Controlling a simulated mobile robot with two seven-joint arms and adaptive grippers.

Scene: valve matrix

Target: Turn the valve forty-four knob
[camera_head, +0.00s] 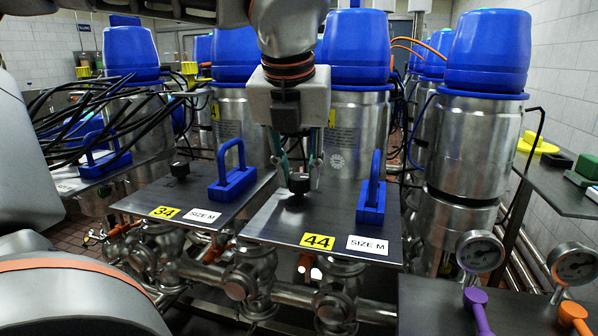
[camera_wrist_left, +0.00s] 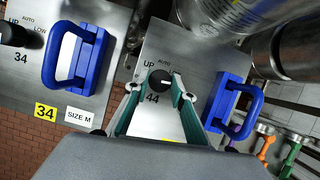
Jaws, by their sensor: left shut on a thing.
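The valve forty-four knob (camera_head: 298,184) is a small black knob on the grey plate (camera_head: 275,222) with the yellow "44" label (camera_head: 318,241). It also shows in the left wrist view, as a round black knob (camera_wrist_left: 160,80) beside the "UP" and "AUTO" markings. My left gripper (camera_head: 297,172) comes down from above, with its green-lined fingers on both sides of the knob; in the left wrist view the fingertips (camera_wrist_left: 157,86) are shut on it. The fingers hide part of the plate's markings. My right gripper is not in view.
A blue handle (camera_head: 372,195) stands on the same plate, just right of my left gripper. To the left is the "34" plate with its black knob (camera_head: 180,170) and blue handle (camera_head: 232,178). Steel canisters with blue caps (camera_head: 355,45) stand close behind. Gauges (camera_head: 479,251) are at the right.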

